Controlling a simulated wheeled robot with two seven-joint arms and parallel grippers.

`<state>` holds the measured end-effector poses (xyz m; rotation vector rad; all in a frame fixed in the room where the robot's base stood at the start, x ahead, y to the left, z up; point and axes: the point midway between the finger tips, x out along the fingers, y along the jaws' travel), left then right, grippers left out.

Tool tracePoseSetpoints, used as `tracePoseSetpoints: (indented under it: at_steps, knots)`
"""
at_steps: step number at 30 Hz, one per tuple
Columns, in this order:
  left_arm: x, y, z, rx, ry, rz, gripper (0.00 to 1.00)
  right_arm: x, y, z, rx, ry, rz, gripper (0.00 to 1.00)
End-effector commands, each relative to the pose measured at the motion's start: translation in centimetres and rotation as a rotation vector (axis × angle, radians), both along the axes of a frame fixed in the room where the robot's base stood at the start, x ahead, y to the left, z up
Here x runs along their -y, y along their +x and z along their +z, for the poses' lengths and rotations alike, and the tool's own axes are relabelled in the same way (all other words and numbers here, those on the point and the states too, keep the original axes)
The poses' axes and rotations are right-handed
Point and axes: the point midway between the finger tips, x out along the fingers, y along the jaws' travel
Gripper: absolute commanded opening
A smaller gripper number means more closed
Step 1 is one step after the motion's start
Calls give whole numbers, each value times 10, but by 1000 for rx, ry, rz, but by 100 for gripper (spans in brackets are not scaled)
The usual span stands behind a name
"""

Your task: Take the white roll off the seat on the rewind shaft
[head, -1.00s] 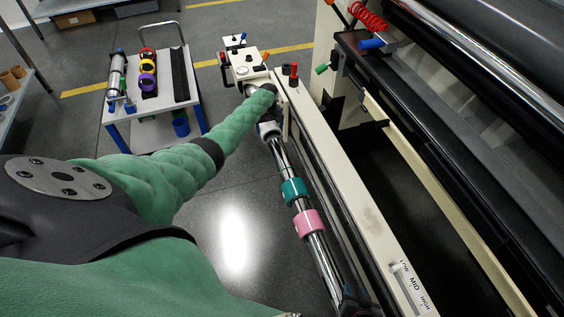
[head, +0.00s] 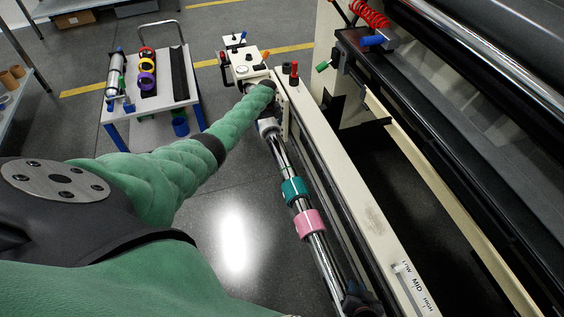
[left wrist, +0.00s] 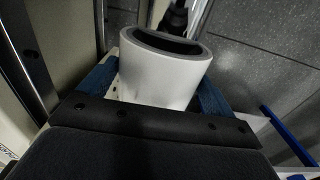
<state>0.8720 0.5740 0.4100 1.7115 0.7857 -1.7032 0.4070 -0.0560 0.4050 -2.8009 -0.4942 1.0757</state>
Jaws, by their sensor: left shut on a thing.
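The white roll (left wrist: 160,75) stands between the two blue-padded fingers of my left gripper (left wrist: 155,92), which is shut on it; its dark hollow end faces up and away. In the head view the left gripper (head: 267,124) is at the far end of the chrome rewind shaft (head: 279,152), mostly hidden under my green arm. The roll is barely seen there, and I cannot tell whether it is still around the shaft. A teal ring (head: 294,190) and a pink ring (head: 308,223) sit on the shaft nearer to me. I do not see my right gripper.
The cream machine rail (head: 355,195) runs close along the right of the shaft. A white-topped cart (head: 148,112) with coloured rings and a silver cylinder (head: 114,78) stands at the left. Open floor (head: 245,225) lies between the arm and the shaft.

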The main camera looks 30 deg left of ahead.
Motion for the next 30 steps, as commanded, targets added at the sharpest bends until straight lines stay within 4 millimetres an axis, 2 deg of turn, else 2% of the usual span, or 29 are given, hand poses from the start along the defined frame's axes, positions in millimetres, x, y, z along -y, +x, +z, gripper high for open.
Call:
tracePoseSetpoints:
  at_steps: [1, 30]
  knots:
    - [-1, 1, -5, 1, 1, 0, 68, 0, -8, -20, -22, -11, 9, 36]
    - [-18, 15, -8, 1, 1, 1, 68, -5, -8, -27, 23, 16, -3, 36]
